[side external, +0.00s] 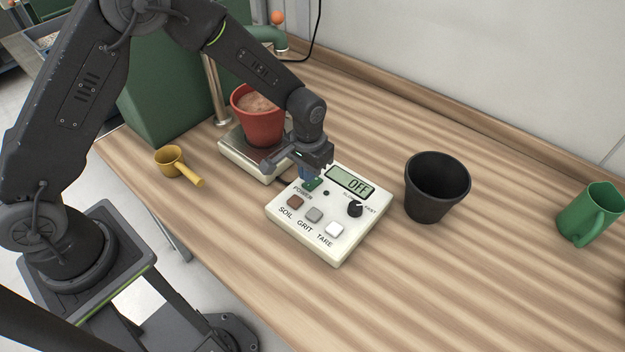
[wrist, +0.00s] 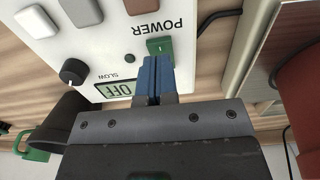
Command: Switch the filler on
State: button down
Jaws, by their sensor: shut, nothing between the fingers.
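The filler's white control box (side external: 291,224) lies on the table, and its display (side external: 350,182) reads OFF. The green POWER button (side external: 311,184) is near its upper left corner, partly hidden by my gripper (side external: 308,177). In the wrist view the green button (wrist: 159,46) shows right at the tips of my shut blue fingers (wrist: 155,62). The fingers hold nothing. They are at or just above the button; I cannot tell whether they touch it. The display also reads OFF in the wrist view (wrist: 115,90).
A terracotta pot (side external: 259,122) with brown fill stands on a scale (side external: 238,160) behind the box. A black pot (side external: 436,188) stands to the right, a green mug (side external: 590,214) farther right. A yellow scoop (side external: 172,160) lies at left. The table front is clear.

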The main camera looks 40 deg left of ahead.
jog(key=shift+f, duration=1.3)
dwell(0.6)
jog(key=shift+r, duration=3.55)
notch_tip(320, 180, up, 10)
jog(key=t, duration=0.1)
send_over(309, 185)
jog(key=s+a, duration=0.3)
jog(key=s+a+r+t, duration=0.3)
jog(key=s+a+r, duration=0.1)
jog(key=s+r, duration=0.75)
jog(key=s+a+t, duration=0.1)
jog(key=s+a, duration=0.1)
jog(key=s, duration=0.6)
jog(key=shift+s+r+t, duration=0.25)
jog(key=shift+s+t, duration=0.05)
jog(key=shift+s, duration=0.1)
jog(key=c, duration=1.9)
grip_release()
